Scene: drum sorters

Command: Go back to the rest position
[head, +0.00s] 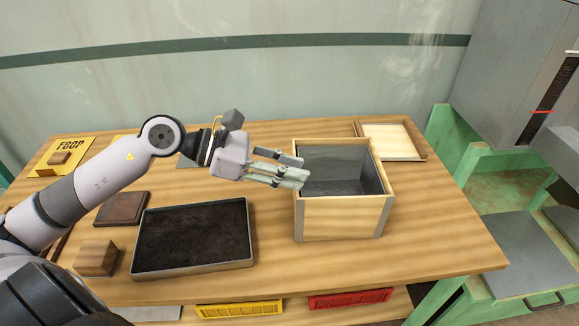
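My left gripper (301,170) reaches in from the left above the table. Its grey fingers are apart, with nothing seen between them. In the picture its fingertips overlap the left rim of a wooden box (342,219) with a dark grey lining. I cannot tell its exact height over the rim. The part of the box I can see inside looks empty. My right gripper is not in view.
On the wooden table (440,245) stand a black tray of dark soil (193,236), a brown block (96,258), a dark square piece (122,208) and a shallow light tray (391,142). Yellow (238,310) and red (350,299) baskets sit below. A grey-green machine (510,90) stands right.

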